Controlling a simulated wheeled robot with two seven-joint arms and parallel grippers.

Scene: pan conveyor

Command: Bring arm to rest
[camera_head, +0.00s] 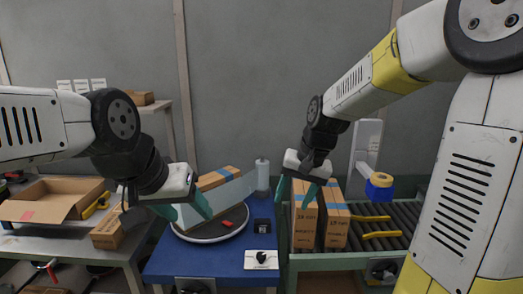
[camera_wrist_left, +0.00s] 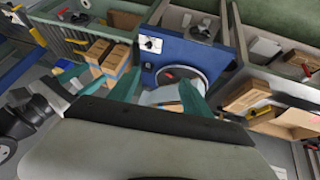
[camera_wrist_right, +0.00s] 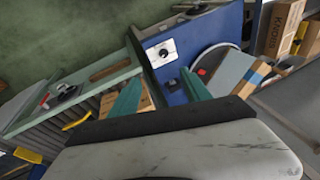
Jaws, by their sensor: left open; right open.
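My left gripper (camera_head: 186,212) is open, with teal fingers in front of the round turntable (camera_head: 212,238) on the blue table. Its fingers also show in the left wrist view (camera_wrist_left: 160,88); nothing is seen gripped. My right gripper (camera_head: 292,199) is open and points down near the cartons (camera_head: 305,225) on the roller conveyor. Its fingers show in the right wrist view (camera_wrist_right: 160,90), with no object seen gripped. A carton with blue tape (camera_head: 218,178) is at the turntable, partly hidden by a pale panel and my left gripper.
The blue table (camera_head: 195,262) carries a small control box (camera_head: 262,257). The roller conveyor (camera_head: 400,215) has yellow bars (camera_head: 382,234). A left bench holds an open cardboard box (camera_head: 50,200).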

